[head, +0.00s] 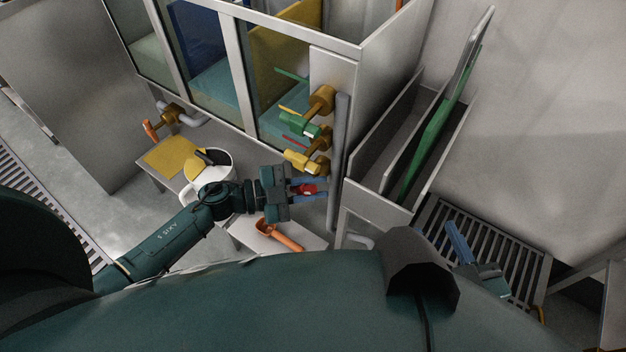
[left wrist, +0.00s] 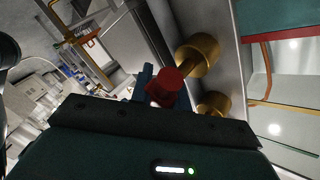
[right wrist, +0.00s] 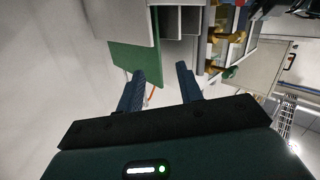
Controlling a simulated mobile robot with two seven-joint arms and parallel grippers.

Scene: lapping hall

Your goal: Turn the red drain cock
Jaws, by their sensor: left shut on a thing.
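The red drain cock (head: 307,190) is the lowest of a column of coloured cocks at the cabinet's corner. In the left wrist view its red handle (left wrist: 167,88) shows in front of brass fittings (left wrist: 198,56). My left gripper (head: 309,189) is shut on the red handle, with one blue finger on each side of it. In the left wrist view the far finger is largely hidden. My right gripper (right wrist: 160,85) is open and empty, away at the right; its blue fingers stand well apart in the right wrist view.
A yellow cock (head: 302,162) and a green cock (head: 299,125) sit close above the red one. A low bench holds a white pot (head: 222,171), a yellow cloth (head: 172,156) and an orange scoop (head: 281,236). A grey pipe (head: 338,150) runs just right of the cocks.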

